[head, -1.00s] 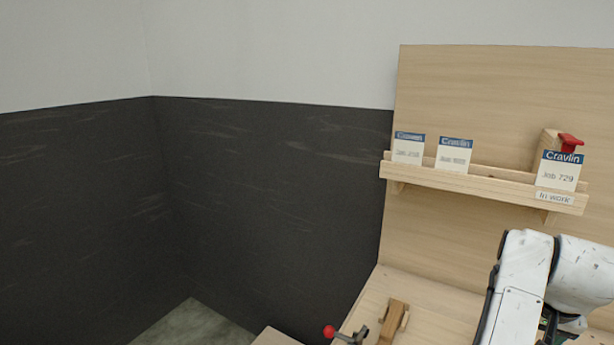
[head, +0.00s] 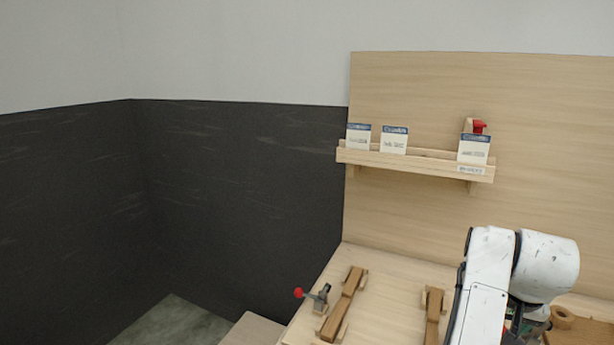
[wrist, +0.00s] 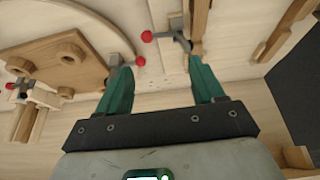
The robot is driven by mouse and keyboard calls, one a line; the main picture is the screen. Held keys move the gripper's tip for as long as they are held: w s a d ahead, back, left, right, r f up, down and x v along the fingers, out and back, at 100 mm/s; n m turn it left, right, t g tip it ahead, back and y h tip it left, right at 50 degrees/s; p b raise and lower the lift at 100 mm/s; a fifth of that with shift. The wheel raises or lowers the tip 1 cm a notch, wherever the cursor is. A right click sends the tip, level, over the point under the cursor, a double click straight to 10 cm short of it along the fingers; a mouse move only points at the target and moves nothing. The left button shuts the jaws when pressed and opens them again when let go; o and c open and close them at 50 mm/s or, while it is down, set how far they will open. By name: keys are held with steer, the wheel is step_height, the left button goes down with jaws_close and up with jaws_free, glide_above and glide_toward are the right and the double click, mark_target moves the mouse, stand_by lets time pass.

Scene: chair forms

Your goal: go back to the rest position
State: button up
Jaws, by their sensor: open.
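My gripper (wrist: 163,86) shows in the wrist view with two green fingers spread wide apart and nothing between them. Pale wooden bench surface shows beyond the fingers. A wooden plate with round pegs (wrist: 62,60) lies to the left of the left fingertip. A red-knobbed clamp (wrist: 180,38) is near the right fingertip; whether they touch I cannot tell.
A shelf (head: 415,163) with cards is on the back panel (head: 430,95). Dark wall panelling (head: 235,190) stands left.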

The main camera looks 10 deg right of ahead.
steer(key=s+f+n+b, duration=0.25)
steer(key=s+f, duration=0.35)
steer(key=f, duration=0.6)
steer(key=s+a+f+n+g+b, duration=0.1)
steer(key=s+a+f+b, duration=0.1)
steer(key=s+a+f, duration=0.3)
steer(key=s+a+f+n+g+y+b, duration=0.1)
steer(key=s+a+f+b, duration=0.1)
steer(key=s+a+f, duration=0.3)
steer(key=s+a+f+n+y+b, duration=0.1)
steer(key=s+a+f, duration=0.4)
steer(key=s+f, duration=0.5)
steer(key=s+n+b, duration=0.1)
steer(key=s+b, duration=0.1)
steer(key=s, duration=0.2)
steer(key=shift+s+a+f+g, duration=0.2)
steer(key=shift+f+g, duration=0.1)
steer(key=shift+g, duration=0.1)
steer(key=shift+d, duration=0.1)
